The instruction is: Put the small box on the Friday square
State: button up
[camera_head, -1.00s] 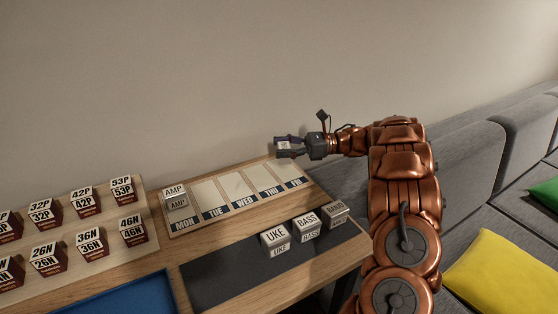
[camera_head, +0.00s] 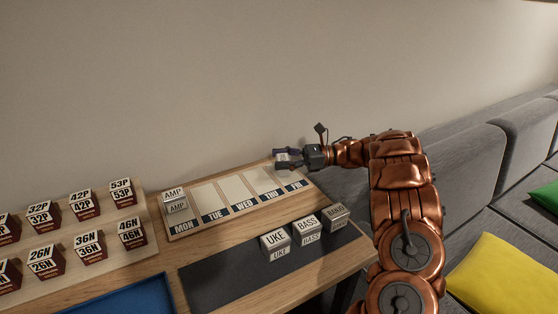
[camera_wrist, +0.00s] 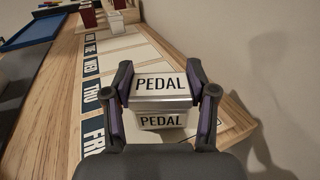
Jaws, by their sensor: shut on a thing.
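My gripper (camera_wrist: 163,88) is shut on a small white-and-grey box labelled PEDAL (camera_wrist: 160,87). In the head view, my gripper (camera_head: 282,160) is at the far right end of the weekday board, over the Friday square. The Friday square's FRI label (camera_wrist: 95,138) shows at the left of the wrist view, and the label (camera_head: 297,185) shows in the head view too. The held box hides much of the square. I cannot tell whether the box touches the board. The board (camera_head: 240,206) has day labels from MON to FRI.
A box labelled AMP (camera_head: 174,200) stands on the Monday square. Boxes labelled UKE (camera_head: 274,240), BASS (camera_head: 306,224) and BANJO (camera_head: 337,213) stand on a dark mat (camera_head: 220,282) in front. Several labelled boxes stand on a tray at left. The wall is close behind the board.

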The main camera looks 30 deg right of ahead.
jog(key=shift+f, duration=0.15)
jog(key=o, duration=1.2)
jog(key=shift+r, duration=0.2)
jog(key=shift+r+p, duration=0.15)
jog(key=shift+p, duration=0.25)
jog(key=v, duration=0.5)
jog(key=shift+s+d, duration=0.15)
jog(key=shift+d, duration=0.15)
jog(key=shift+f+p+v, duration=0.2)
jog(key=shift+p+v, duration=1.2)
jog(key=shift+v, duration=1.7)
